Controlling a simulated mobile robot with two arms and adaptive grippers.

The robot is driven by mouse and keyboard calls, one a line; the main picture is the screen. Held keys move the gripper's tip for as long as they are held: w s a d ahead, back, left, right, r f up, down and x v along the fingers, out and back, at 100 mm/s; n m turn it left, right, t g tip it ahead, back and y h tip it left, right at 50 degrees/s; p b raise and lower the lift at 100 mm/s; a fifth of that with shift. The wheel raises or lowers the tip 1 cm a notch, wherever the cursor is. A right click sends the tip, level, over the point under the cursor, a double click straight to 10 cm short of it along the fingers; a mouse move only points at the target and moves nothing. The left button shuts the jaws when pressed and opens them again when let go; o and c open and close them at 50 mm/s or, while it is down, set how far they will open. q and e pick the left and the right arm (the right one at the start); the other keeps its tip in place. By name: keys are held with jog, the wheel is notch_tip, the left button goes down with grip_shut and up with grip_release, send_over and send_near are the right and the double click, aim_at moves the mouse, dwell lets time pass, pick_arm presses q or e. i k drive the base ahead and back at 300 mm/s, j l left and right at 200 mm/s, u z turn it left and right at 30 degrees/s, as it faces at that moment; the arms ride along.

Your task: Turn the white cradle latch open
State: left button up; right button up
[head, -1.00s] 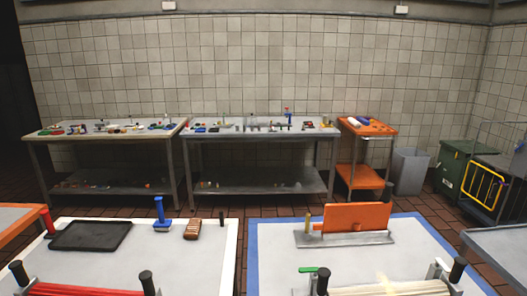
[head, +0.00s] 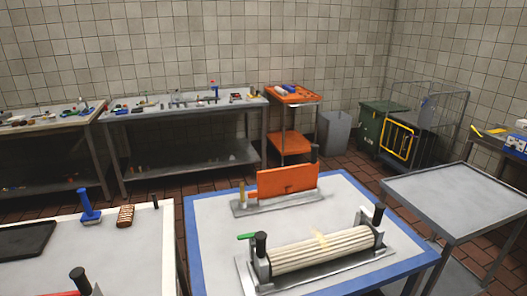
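A cream-white ribbed roller (head: 322,249) lies in a metal cradle (head: 252,272) on the blue-edged table (head: 212,225) in the head view. Black knobs stand upright at the cradle's left end (head: 261,243) and right end (head: 378,213). A small green lever (head: 246,237) sticks out to the left beside the left knob. I cannot tell which part is the latch or whether it is open. Neither of my grippers is in view.
An upright orange plate (head: 288,182) on a metal base stands behind the cradle. A white table (head: 150,245) at left holds a blue-handled tool (head: 89,206), a brown block (head: 125,215) and a black tray (head: 25,239). An empty grey table (head: 455,200) stands at right.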

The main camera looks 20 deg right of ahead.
aim_at(363, 210)
jog(key=z, duration=1.25)
